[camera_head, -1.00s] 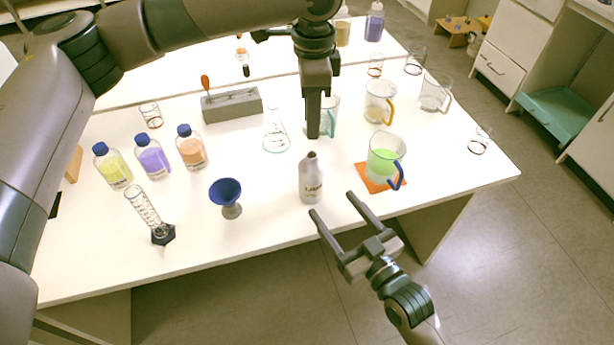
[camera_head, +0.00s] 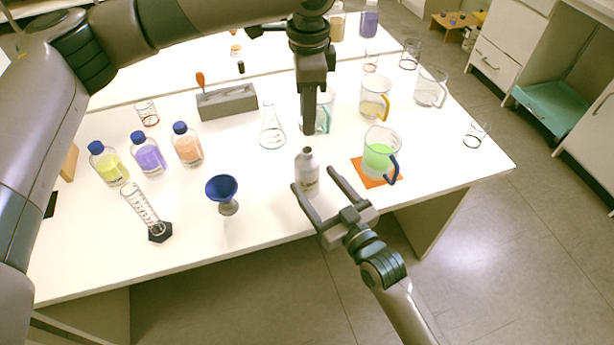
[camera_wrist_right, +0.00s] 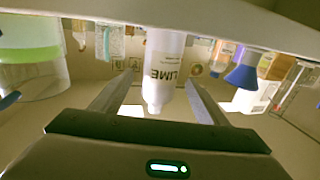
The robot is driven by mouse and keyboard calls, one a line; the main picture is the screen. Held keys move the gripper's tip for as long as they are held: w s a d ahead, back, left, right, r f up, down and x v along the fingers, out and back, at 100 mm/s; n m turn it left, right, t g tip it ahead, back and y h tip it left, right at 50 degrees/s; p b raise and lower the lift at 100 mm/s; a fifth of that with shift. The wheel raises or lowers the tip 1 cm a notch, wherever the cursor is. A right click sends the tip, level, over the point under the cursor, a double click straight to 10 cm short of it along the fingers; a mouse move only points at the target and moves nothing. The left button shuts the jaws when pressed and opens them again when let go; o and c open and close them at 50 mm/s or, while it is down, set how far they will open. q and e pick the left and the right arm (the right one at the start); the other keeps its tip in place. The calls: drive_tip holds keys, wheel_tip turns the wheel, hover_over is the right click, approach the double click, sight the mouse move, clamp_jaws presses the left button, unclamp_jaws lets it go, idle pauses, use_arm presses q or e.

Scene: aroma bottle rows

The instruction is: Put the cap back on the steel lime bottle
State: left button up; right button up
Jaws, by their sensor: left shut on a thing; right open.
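My left gripper (camera_head: 308,130) points down behind and above the bottle and is shut. The cap in its jaws is too dark and small to make out.
A blue funnel (camera_head: 222,188) and a graduated cylinder (camera_head: 146,212) stand left of the bottle. A beaker of green liquid (camera_head: 379,158) on an orange mat (camera_head: 367,180) stands close on the right. A conical flask (camera_head: 271,130) stands behind.

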drive_tip(key=shift+x, duration=2.55)
drive_tip(key=shift+s, duration=0.1)
drive_tip(key=c, duration=1.6)
use_arm(q)
hover_over(308, 150)
drive_tip(key=shift+f, duration=2.45)
drive_tip(key=shift+f, duration=0.15)
drive_tip(key=shift+f, duration=0.75)
drive_tip(key=shift+f, duration=0.55)
drive_tip(key=shift+c, duration=0.2)
